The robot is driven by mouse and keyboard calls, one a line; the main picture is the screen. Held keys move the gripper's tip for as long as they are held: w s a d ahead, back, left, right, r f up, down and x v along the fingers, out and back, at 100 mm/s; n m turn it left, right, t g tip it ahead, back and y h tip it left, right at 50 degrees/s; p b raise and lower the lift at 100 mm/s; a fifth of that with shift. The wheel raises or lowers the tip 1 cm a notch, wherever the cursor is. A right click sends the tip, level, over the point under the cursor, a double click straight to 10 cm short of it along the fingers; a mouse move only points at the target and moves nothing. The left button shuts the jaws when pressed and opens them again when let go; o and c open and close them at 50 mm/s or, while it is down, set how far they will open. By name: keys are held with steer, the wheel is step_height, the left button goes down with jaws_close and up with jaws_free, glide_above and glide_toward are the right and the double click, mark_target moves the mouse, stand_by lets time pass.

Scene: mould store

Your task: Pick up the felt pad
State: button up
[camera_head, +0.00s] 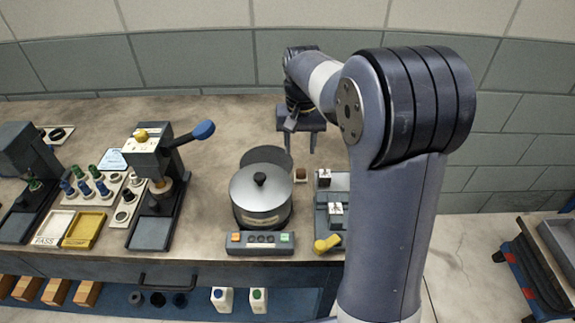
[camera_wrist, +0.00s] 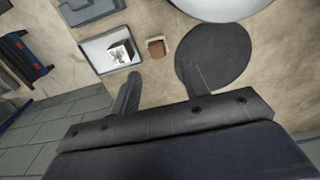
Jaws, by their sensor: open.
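A small brown block on a pale square base, which looks like the felt pad (camera_head: 301,174), lies on the bench just right of the lidded pot. It also shows in the wrist view (camera_wrist: 156,47), near the top centre. My gripper (camera_head: 297,150) is open and empty, pointing down above the bench behind the block. In the wrist view my two fingers (camera_wrist: 160,78) are spread wide, with the block beyond them and between their lines. The block is apart from both fingers, and its top is in plain view.
A lidded metal pot (camera_head: 262,195) stands close left of the block, with a dark round disc (camera_head: 268,157) behind it. A tray (camera_wrist: 98,51) holding a small white block lies on the other side. Presses and small parts stand at left. The back bench is clear.

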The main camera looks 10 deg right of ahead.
glide_above(301, 171)
steer(key=f, duration=0.4)
steer(key=shift+s+a, duration=0.2)
steer(key=shift+w+d+f+p, duration=0.1)
steer(key=shift+f+p, duration=0.05)
steer(key=shift+f, duration=1.4)
steer(key=shift+w+d+f+p, duration=0.1)
steer(key=shift+f+p, duration=0.05)
steer(key=shift+f, duration=1.35)
steer(key=shift+c, duration=0.3)
steer(key=c, duration=0.7)
step_height(301, 171, up, 10)
steer(key=shift+r, duration=0.1)
